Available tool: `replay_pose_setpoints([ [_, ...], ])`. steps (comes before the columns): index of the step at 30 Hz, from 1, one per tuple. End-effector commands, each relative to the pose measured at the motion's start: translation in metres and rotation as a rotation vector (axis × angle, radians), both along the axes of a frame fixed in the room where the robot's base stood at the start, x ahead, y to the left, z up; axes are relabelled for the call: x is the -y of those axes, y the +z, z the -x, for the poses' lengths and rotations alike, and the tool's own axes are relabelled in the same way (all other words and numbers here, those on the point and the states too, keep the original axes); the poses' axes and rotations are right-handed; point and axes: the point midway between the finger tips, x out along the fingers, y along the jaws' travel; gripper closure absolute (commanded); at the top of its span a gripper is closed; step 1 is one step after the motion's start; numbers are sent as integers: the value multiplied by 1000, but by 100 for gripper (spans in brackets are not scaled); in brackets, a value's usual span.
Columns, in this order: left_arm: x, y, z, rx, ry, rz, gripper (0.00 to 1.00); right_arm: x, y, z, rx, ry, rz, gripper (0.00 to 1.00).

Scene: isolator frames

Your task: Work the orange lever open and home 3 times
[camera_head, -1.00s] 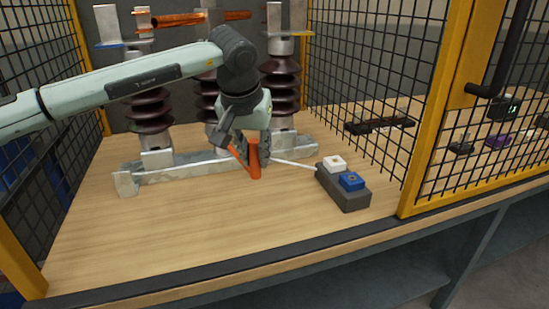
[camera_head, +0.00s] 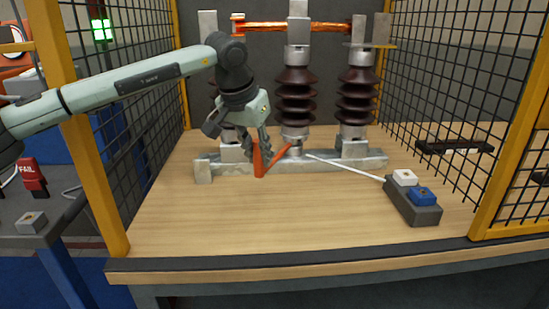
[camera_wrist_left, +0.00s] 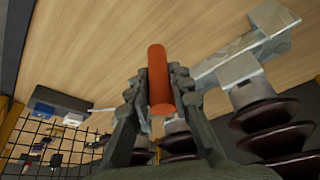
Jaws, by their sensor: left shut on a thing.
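The orange lever (camera_head: 277,160) comes out at the foot of the middle insulator (camera_head: 296,95) and runs forward and left to an upright orange grip. My left gripper (camera_head: 262,146) is shut around that grip. In the left wrist view the orange grip (camera_wrist_left: 158,80) stands between the two dark fingers (camera_wrist_left: 160,95). The copper bar (camera_head: 290,27) spans the insulator tops, its right end close to the right post's bracket (camera_head: 372,32). I cannot tell whether it touches. The left insulator is mostly hidden behind my arm. My right gripper is not in view.
A grey box (camera_head: 414,208) with a white and a blue button stands right on the wooden table, tied by a white rod or cable (camera_head: 345,168) to the metal base rail (camera_head: 330,166). Yellow-framed mesh panels (camera_head: 450,90) bound the sides. The front table area is clear.

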Motion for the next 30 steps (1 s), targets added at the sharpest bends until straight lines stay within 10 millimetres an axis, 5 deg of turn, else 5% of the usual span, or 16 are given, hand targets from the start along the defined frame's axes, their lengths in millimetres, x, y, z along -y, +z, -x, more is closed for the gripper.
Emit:
replay_pose_setpoints([
  [18, -14, 0, -10, 1, 18, -6, 100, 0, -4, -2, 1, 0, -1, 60],
  [19, -14, 0, -10, 1, 18, -6, 76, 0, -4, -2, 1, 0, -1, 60],
  [23, -13, 0, -9, 0, 17, -4, 60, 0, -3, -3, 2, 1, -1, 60],
  [30, -11, 0, -8, -1, 12, -2, 59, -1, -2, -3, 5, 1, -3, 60],
])
